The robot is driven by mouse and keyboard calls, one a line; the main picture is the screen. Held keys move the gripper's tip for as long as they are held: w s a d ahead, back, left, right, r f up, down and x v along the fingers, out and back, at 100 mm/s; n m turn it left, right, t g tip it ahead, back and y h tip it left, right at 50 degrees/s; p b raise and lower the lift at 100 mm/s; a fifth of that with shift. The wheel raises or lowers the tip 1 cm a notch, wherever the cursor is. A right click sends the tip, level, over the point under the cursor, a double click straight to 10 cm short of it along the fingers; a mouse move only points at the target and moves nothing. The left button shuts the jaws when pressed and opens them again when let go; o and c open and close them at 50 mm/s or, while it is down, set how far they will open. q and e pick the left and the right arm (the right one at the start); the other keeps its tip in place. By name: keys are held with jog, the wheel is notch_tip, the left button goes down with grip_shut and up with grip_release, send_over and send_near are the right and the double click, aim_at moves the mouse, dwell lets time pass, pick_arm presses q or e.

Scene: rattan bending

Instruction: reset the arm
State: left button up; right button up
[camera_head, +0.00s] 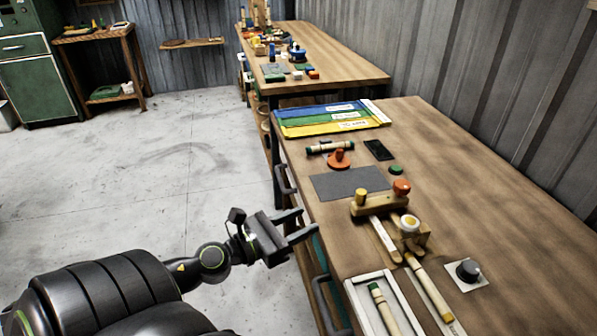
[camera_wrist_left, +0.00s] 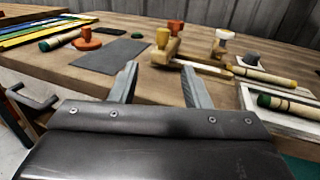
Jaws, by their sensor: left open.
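My left gripper (camera_head: 303,225) is in front of the near workbench's left edge in the head view, its two fingers apart and nothing between them. In the left wrist view its fingers (camera_wrist_left: 158,85) also stand apart and empty, with the bench top beyond them. My left arm comes in from the lower left of the head view. My right gripper does not show in either view.
The near workbench (camera_head: 470,200) holds a wooden bending jig (camera_head: 380,208), a grey mat (camera_head: 338,184), an orange-red knob piece (camera_head: 339,159), a white tray (camera_head: 356,299) with a green-ended stick (camera_head: 384,308), and a black dial (camera_head: 467,271). Drawer handles (camera_head: 285,178) protrude. Floor at left is clear.

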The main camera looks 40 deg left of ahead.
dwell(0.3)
pick_arm(q)
jog(key=a+f+n+g+y, duration=0.1)
jog(key=a+f+n+y, duration=0.2)
jog(key=a+f+n, duration=0.4)
jog(key=a+f+n+g+y, duration=0.15)
jog(key=f+n, duration=0.25)
jog(key=f, duration=0.4)
jog(key=s+a+f+n+g+y, duration=0.2)
jog(key=s+f+n+g, duration=0.15)
jog(key=f+n, duration=0.4)
jog(key=s+a+f+n+g+y, duration=0.15)
jog(key=s+f+n, duration=0.25)
jog(key=f, duration=0.7)
jog(key=s+d+f+n+g+h, duration=0.1)
jog(key=s+d+f+n+g, duration=0.2)
jog(key=s+f+n, duration=0.35)
jog(key=s+d+f+n+g, duration=0.2)
jog(key=s+d+f+n, duration=0.15)
jog(key=s+f, duration=0.45)
jog(key=s+d+f+n+g+h, duration=0.2)
jog(key=s+d+f+n+g, duration=0.2)
jog(key=s+d+f+n, duration=0.2)
jog(key=s+d+f, duration=0.2)
jog(key=s+d, duration=0.2)
jog(key=d, duration=0.1)
jog(key=shift+s, duration=0.4)
jog(key=shift+f+n, duration=0.1)
jog(key=shift+n, duration=0.15)
